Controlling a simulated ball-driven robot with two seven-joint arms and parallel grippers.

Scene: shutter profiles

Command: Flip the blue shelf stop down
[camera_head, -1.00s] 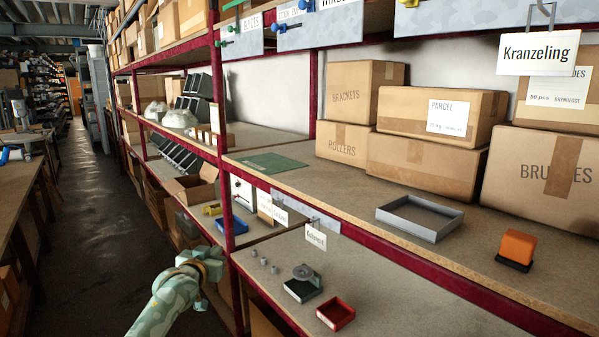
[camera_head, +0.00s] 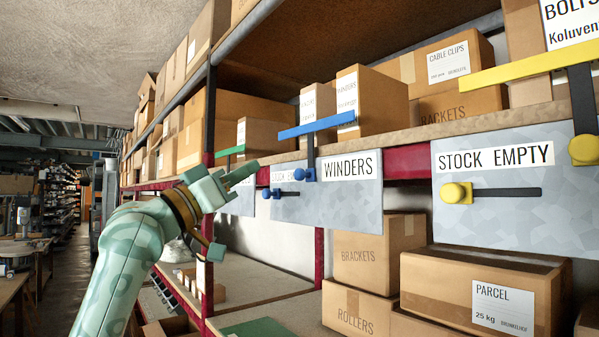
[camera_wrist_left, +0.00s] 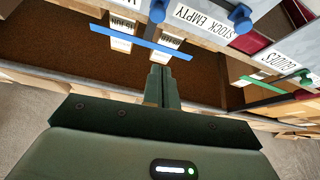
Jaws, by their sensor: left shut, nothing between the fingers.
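The blue shelf stop (camera_head: 317,126) is a flat bar on a dark upright arm, raised in front of the boxes on the upper shelf. The arm meets a blue knob on the grey plate labelled WINDERS. In the left wrist view the blue bar (camera_wrist_left: 140,43) crosses slantwise just beyond the fingertips. My left gripper (camera_head: 248,171) is shut and empty, left of the stop and a little below its bar, apart from it in the head view. In the left wrist view its fingers (camera_wrist_left: 160,78) point toward the bar. My right gripper is not in view.
A dark lever with blue knobs (camera_head: 281,193) lies level on the same plate. To the right are a yellow stop (camera_head: 510,72) and a STOCK EMPTY plate (camera_head: 500,190) with a yellow-knobbed lever. A green bar (camera_head: 230,151) is behind my gripper. Boxes fill the shelf.

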